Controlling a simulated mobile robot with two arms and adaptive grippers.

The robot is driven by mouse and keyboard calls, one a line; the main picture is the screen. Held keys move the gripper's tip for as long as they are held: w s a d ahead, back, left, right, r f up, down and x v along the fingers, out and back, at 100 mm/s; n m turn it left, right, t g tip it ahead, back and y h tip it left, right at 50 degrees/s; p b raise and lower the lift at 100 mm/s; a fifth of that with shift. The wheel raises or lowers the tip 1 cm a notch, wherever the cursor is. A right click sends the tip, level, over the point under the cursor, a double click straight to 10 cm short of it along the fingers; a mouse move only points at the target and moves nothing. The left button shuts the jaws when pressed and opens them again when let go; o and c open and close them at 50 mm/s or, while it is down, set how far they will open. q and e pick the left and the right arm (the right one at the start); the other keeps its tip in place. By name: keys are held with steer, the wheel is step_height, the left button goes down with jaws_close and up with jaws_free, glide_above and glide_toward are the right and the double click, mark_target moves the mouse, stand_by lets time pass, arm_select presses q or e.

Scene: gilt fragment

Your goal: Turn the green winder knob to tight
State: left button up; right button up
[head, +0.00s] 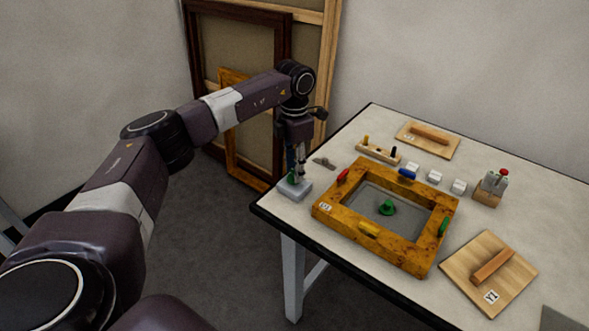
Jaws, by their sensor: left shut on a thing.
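A green winder knob (291,178) shows partly at the top of a small pale grey block (296,191) on the table's left corner. My left gripper (298,178) points straight down over this block and is shut on the green knob. Its fingers hide most of the knob, so its turn and any tight mark cannot be read. Another green knob (387,207) stands upright on the grey panel inside a wooden frame (325,211), apart from my gripper. My right gripper is not in view.
The wooden frame carries red, blue, yellow and green pieces on its sides. Two wooden boards with handles, the near one (510,267) and the far one (445,149), lie on the table. Several white blocks and a small holder (487,197) stand behind the frame.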

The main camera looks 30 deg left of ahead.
mark_target(294, 172)
arm_select(q)
steer(key=m, duration=0.4)
steer(key=shift+r+m+b, duration=0.1)
steer(key=shift+m+b, duration=0.3)
steer(key=shift+m, duration=1.1)
steer(key=o, duration=1.1)
steer(key=shift+o, duration=0.2)
step_height(294, 172, up, 12)
